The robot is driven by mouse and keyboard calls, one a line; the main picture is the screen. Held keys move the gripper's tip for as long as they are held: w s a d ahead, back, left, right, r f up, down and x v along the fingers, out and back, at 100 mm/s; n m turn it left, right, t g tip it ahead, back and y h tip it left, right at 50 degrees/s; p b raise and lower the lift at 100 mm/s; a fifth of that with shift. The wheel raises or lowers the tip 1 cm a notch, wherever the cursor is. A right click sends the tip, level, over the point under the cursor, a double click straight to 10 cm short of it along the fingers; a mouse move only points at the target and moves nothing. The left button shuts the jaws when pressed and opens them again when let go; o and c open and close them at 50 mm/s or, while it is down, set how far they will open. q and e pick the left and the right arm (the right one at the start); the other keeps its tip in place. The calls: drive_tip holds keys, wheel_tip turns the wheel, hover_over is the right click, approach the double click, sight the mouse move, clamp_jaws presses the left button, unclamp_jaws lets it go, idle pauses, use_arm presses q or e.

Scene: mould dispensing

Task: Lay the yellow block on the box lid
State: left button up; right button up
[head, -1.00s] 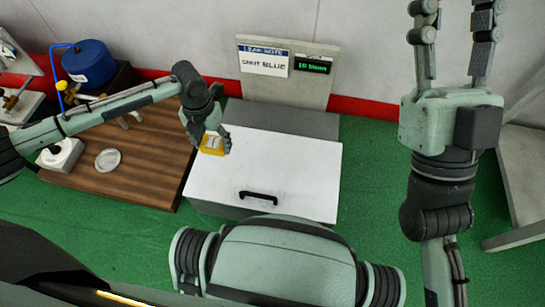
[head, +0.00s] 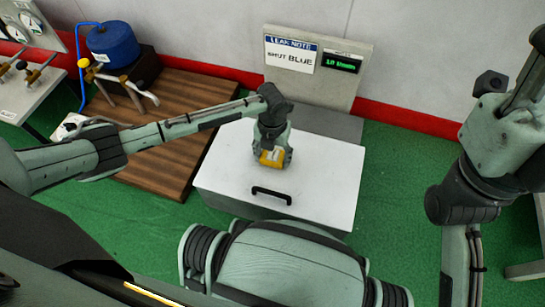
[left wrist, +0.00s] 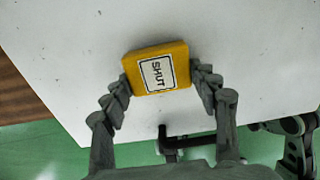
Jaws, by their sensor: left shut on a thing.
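The yellow block (head: 271,158) has a white label reading SHUT, seen in the left wrist view (left wrist: 158,72). My left gripper (head: 273,152) is shut on it, one finger at each side. The block is over the middle of the white box lid (head: 325,180), behind the black handle. I cannot tell whether the block touches the lid. The lid fills most of the left wrist view (left wrist: 60,45). My right gripper (head: 510,85) is raised at the upper right, away from the box, its fingers partly cut off.
The black handle (head: 271,195) stands up from the front of the lid. A sign (head: 291,54) reading LEAK NOTE, SHUT BLUE stands behind the box. A wooden board (head: 170,165), a blue drum (head: 112,45) and valves are at left. The lid's right side is clear.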

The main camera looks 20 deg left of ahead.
use_arm(q)
drive_tip(key=shift+f, duration=0.15)
drive_tip(key=o, duration=1)
drive_tip(key=shift+o, duration=0.2)
